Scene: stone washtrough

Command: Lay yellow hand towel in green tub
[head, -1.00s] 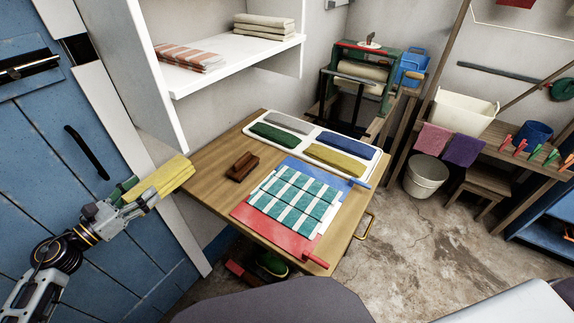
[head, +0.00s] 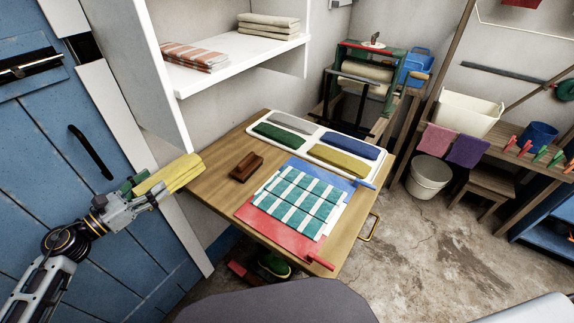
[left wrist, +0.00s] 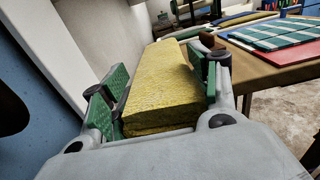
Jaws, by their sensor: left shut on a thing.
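The yellow hand towel (head: 172,175) is folded into a thick pad. My left gripper (head: 150,188) is shut on it, left of the wooden table and in front of the blue door. In the left wrist view the towel (left wrist: 162,88) lies between the two green-padded fingers of my left gripper (left wrist: 160,105), with its far end reaching out past them toward the table. A small green thing (head: 275,264) shows low under the table's front edge; I cannot tell if it is the green tub. My right gripper is not in view.
The wooden table (head: 212,186) holds a brown wooden block (head: 246,167), a white tray (head: 262,123) with several folded cloths, and a teal checked cloth (head: 300,200) on red and blue boards. White shelves (head: 235,62) stand behind. Concrete floor (head: 430,250) is open at the right.

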